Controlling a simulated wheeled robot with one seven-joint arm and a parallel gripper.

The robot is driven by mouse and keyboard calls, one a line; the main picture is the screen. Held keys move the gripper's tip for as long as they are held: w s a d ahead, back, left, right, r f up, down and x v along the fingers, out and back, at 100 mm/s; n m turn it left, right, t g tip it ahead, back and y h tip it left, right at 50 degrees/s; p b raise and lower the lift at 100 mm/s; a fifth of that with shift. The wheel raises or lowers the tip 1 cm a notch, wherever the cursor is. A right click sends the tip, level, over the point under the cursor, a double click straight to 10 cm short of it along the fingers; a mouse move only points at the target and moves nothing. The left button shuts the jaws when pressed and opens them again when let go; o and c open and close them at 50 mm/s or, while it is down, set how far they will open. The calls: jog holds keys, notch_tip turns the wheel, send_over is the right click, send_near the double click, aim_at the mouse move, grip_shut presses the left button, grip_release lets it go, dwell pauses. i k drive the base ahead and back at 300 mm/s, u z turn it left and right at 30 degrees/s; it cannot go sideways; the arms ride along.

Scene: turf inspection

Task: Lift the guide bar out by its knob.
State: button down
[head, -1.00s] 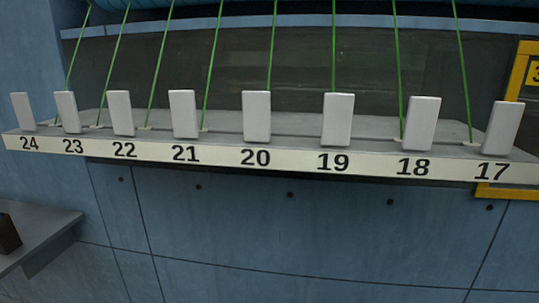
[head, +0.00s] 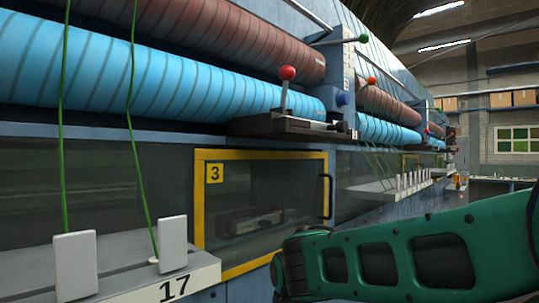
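No part is plainly marked as the guide bar. A red ball knob (head: 288,73) stands on a short upright rod over a dark, flat block (head: 290,126) in front of the blue roller, left of the grey-blue upright. Behind the clear pane of the closed yellow-framed door (head: 199,206), a low dark block with a lighter top (head: 252,221) shows dimly; I cannot make out a knob on it. A green knob (head: 364,38) and a smaller red knob (head: 372,81) show farther along. My green arm enters from the lower right; my gripper is not in view.
The door has a black handle (head: 326,197) on its right side. A ledge marked 17 (head: 206,274) with white upright plates and green strands stands at the lower left. Brown and blue rollers (head: 170,85) run along the top. Open aisle lies to the right.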

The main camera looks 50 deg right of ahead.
aim_at(337, 127)
jog(key=z, duration=1.3)
jog(key=k, duration=1)
jog(key=z, duration=0.85)
jog(key=i, duration=0.3)
jog(key=z, duration=0.15)
